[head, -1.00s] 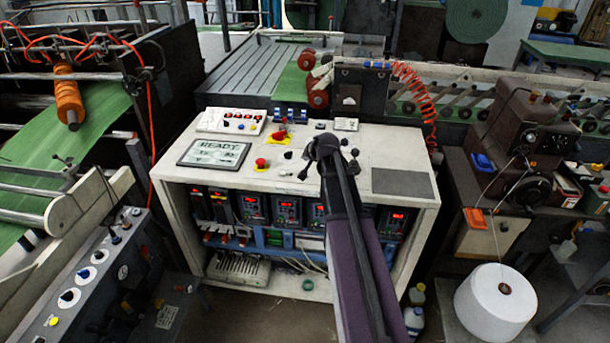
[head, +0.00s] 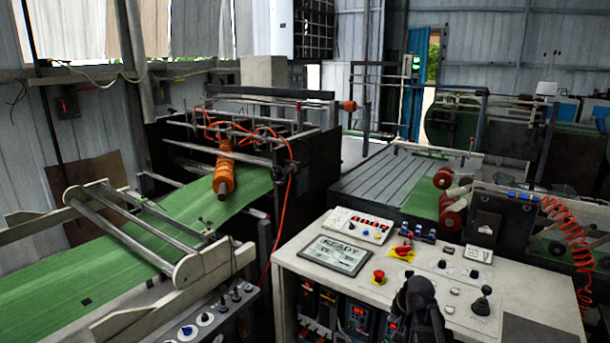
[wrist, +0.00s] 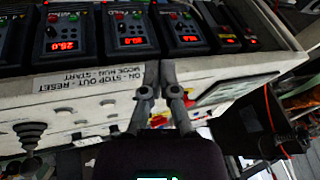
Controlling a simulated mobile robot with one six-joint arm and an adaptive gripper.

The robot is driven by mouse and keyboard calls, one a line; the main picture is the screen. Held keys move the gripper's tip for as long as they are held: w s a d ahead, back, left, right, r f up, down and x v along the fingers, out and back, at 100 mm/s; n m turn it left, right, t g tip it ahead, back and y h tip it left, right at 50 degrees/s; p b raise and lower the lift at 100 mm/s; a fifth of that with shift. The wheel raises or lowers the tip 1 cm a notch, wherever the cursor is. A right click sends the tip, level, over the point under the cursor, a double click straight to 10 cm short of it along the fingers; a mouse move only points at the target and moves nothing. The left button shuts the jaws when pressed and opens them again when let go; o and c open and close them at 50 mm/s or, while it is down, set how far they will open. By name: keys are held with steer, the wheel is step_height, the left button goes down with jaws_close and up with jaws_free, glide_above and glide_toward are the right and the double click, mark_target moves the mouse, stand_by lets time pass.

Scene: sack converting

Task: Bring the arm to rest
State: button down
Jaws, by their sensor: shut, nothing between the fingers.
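My gripper (head: 414,302) shows as a dark shape at the bottom of the head view, in front of the console's near edge. In the wrist view my gripper (wrist: 159,70) has its two grey fingertips together with nothing between them. The white control console (head: 320,227) stands at the lower right of the head view. Its front edge also shows in the wrist view (wrist: 95,92), behind the fingers. Whether the fingers touch it I cannot tell. Most of my arm is out of the head view.
The console carries a display reading READY (head: 338,254), a red stop button (head: 379,276) and a black joystick (head: 482,301). Controllers with red digits (wrist: 70,38) sit in its front. A green web (head: 90,262) and orange roller (head: 223,176) are at left. A red coiled hose (head: 572,235) hangs right.

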steer(key=s+a+f+n+g, duration=0.1)
steer(key=s+a+n+g, duration=0.1)
steer(key=s+a, duration=0.2)
steer(key=s+a+n+g+h, duration=0.1)
steer(key=s+a, duration=0.4)
steer(key=s, duration=0.6)
steer(key=shift+f+n+g, duration=0.35)
steer(key=shift+n+g, duration=0.25)
steer(key=shift+g, duration=0.3)
stand_by(1.9)
